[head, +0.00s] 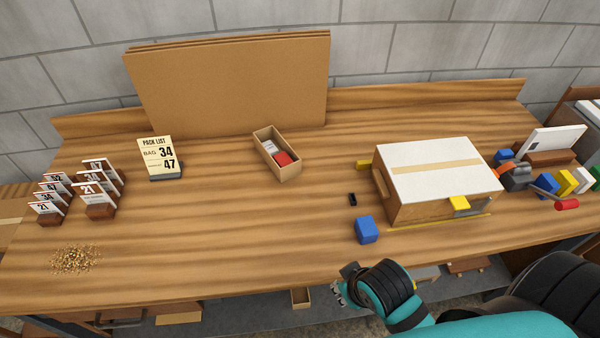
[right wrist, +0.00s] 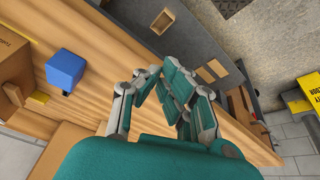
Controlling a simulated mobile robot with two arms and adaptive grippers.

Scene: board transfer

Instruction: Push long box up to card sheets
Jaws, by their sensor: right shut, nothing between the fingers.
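The long box (head: 288,176) is a narrow open cardboard-coloured box, lying on the table in the middle of the head view. It holds a red item and a pale one. The brown card sheets (head: 225,85) stand leaning against the back of the table, behind the long box. In the right wrist view the right gripper (right wrist: 162,75) is shut and empty. My left gripper is out of view.
A large carton with a white top (head: 430,165) stands right of the long box. A pack-list card (head: 158,155) and several numbered card holders (head: 100,210) stand left. The front middle is clear.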

